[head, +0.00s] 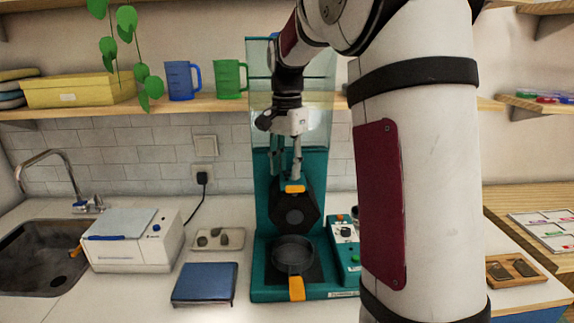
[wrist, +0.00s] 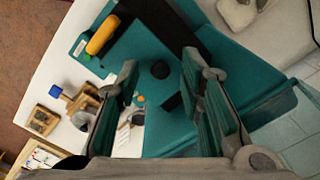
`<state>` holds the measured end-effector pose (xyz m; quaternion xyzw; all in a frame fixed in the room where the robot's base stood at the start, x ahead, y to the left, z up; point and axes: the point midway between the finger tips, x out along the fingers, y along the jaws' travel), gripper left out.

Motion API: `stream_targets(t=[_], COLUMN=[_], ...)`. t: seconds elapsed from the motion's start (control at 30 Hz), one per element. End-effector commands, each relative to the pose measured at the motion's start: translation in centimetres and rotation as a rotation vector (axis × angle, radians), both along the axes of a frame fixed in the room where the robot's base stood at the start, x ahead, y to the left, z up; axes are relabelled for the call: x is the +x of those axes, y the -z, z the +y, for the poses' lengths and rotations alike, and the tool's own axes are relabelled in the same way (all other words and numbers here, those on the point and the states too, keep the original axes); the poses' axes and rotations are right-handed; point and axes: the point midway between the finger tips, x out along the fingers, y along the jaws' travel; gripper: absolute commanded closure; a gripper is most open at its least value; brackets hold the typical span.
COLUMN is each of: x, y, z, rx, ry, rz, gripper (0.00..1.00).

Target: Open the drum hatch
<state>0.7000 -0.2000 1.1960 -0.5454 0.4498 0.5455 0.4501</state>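The drum (head: 294,212) is a dark, many-sided body with a round cap on its front, mounted on a tall teal machine (head: 265,215). An orange tab (head: 295,188) sits at the drum's top and looks like the hatch handle; the hatch appears closed. My gripper (head: 291,174) points down just above this tab. In the wrist view its two fingers (wrist: 158,90) are spread with a gap between them, and no orange tab shows between them. I cannot tell whether a finger touches the tab.
Below the drum is a round dark pan (head: 293,252) with an orange handle (head: 297,288), also visible in the wrist view (wrist: 102,36). A control box (head: 345,250) stands right. Left are a blue book-like case (head: 205,282), a stone tray (head: 218,239) and a white box (head: 135,245).

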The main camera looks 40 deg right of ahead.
Motion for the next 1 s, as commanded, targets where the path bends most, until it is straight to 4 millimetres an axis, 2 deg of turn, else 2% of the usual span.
stream_targets(t=[0.07,0.2,0.67,1.0], x=[0.0,0.0,-0.2,-1.1], y=[0.0,0.0,-0.4,-1.4], z=[0.0,0.0,-0.3,-1.4], rx=[0.000,0.000,0.042,0.240], ry=[0.000,0.000,0.003,0.007], rz=[0.000,0.000,-0.028,-0.163], gripper=[0.68,0.99,1.00,1.00])
